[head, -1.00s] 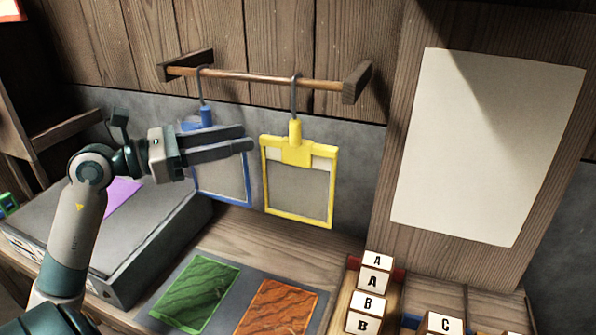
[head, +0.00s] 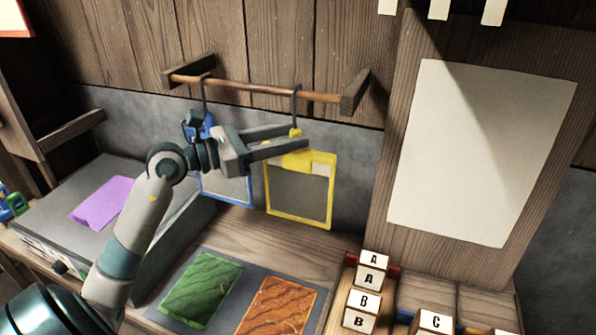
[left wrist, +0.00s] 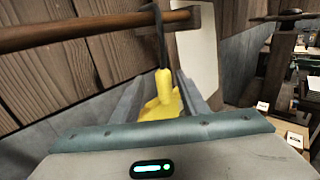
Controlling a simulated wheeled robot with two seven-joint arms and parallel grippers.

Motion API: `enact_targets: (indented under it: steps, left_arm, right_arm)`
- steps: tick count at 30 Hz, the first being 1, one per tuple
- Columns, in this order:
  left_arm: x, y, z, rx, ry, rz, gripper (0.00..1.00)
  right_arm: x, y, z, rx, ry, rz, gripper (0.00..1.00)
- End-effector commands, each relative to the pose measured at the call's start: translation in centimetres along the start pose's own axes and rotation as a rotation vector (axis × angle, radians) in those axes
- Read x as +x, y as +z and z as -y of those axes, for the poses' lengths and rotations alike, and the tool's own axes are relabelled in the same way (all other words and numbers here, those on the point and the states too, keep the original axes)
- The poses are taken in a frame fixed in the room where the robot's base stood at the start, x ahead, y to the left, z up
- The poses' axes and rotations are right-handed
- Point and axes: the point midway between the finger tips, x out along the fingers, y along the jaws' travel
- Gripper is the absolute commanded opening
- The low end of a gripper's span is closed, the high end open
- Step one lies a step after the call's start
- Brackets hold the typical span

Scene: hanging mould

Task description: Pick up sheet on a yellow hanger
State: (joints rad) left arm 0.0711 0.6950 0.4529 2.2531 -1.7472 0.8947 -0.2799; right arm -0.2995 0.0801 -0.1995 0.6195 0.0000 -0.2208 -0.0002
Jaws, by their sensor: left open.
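The yellow hanger (head: 298,158) hangs by a dark hook from a wooden rod (head: 255,87), with its yellow-framed sheet (head: 299,196) below. My left gripper (head: 302,141) is open at the top of this hanger, its fingers around the yellow neck in the picture. In the left wrist view the yellow neck (left wrist: 163,84) stands between the two spread fingers (left wrist: 160,100); I cannot tell whether they touch it. A blue hanger (head: 200,125) with a blue-framed sheet (head: 226,188) hangs to the left, partly hidden by my left arm. My right gripper is not in view.
A grey box (head: 48,210) with a purple sheet (head: 103,203) stands at the left. A mat with a green sheet (head: 201,290) and an orange sheet (head: 277,307) lies below. Lettered blocks (head: 371,278) stand at the lower right. A blank paper (head: 482,150) is on a board.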

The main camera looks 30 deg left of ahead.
Motion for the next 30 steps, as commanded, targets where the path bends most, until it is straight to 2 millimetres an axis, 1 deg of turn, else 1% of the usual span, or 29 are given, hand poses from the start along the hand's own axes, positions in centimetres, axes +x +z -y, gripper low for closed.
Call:
enact_targets:
  steps: [3, 12, 16, 20, 25, 27, 30]
  left_arm:
    - [0.4, 0.0, 0.0, 0.000, 0.001, 0.000, 0.40]
    - [0.5, -0.1, 0.0, 0.000, 0.001, 0.000, 0.40]
    - [0.8, 0.1, 0.1, -0.002, 0.000, 0.000, 0.40]
    - [1.8, 0.4, 0.3, -0.002, 0.000, 0.001, 0.40]
    - [3.5, 0.6, 0.7, -0.003, -0.001, 0.001, 0.40]
    - [4.5, 0.5, 0.6, -0.003, 0.000, 0.001, 0.40]
    - [5.3, 0.3, 0.6, -0.002, 0.000, 0.001, 0.40]
  right_arm:
    - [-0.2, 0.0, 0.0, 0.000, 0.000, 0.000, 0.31]
    - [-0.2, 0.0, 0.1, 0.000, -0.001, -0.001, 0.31]
    - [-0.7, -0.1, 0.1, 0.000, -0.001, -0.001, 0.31]
    - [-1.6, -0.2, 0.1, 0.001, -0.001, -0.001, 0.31]
    - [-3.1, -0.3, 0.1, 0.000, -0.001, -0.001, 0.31]
    - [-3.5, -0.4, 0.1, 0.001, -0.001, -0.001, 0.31]
    - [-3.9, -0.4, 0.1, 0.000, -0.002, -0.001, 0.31]
